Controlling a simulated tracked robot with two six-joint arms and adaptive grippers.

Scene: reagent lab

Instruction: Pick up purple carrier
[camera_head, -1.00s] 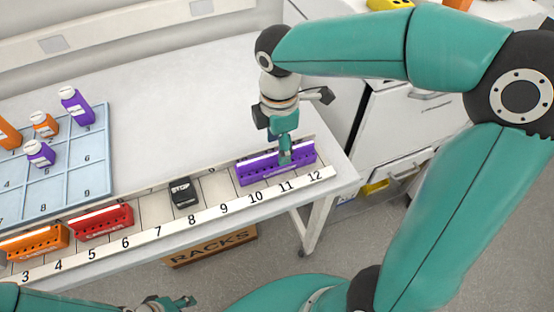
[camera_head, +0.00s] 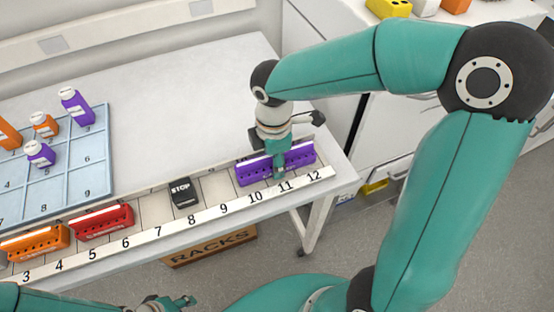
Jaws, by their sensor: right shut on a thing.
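The purple carrier (camera_head: 255,171) is a long rack with a row of holes, standing in the numbered strip behind numbers 10 to 12. My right gripper (camera_head: 280,172) comes down onto it from above and is shut on its middle. The gripper hides the middle of the carrier. The carrier appears to be resting in its place on the strip. My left gripper (camera_head: 182,302) is low at the bottom edge of the view, away from the table; its fingers are too small to tell open from shut.
A black STOP block (camera_head: 183,192) stands behind number 8. A red carrier (camera_head: 101,222) and an orange carrier (camera_head: 34,243) stand further left. A blue gridded tray (camera_head: 80,180) holds purple and orange bottles. The white table (camera_head: 180,110) behind the strip is clear.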

